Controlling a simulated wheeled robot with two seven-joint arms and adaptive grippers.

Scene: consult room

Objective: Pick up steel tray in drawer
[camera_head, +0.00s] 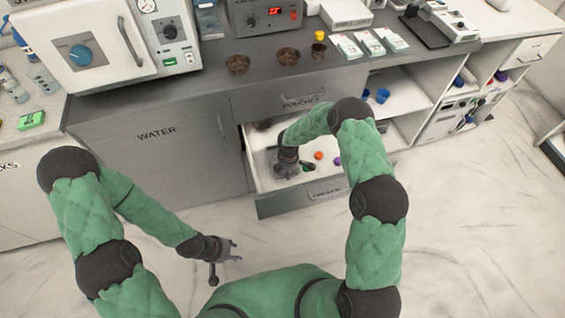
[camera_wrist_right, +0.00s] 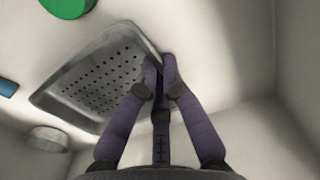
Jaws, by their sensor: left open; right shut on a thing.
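The steel tray (camera_wrist_right: 97,78) is a perforated metal tray inside the open drawer, seen in the right wrist view. My right gripper (camera_wrist_right: 163,72) is shut on the tray's right rim, with the fingers close together there. In the head view my right gripper (camera_head: 287,168) reaches down into the open drawer (camera_head: 264,180), and the arm hides part of the inside. The tray is mostly hidden in that view. My left gripper (camera_head: 226,254) is open and empty, above the floor in front of the cabinet.
In the drawer lie an orange item (camera_head: 318,155) and a purple one (camera_head: 337,161). A green round item (camera_wrist_right: 68,6) and a round metal dish (camera_wrist_right: 48,138) are near the tray. The counter above holds brown bowls (camera_head: 288,56) and a white oven-like device (camera_head: 105,45).

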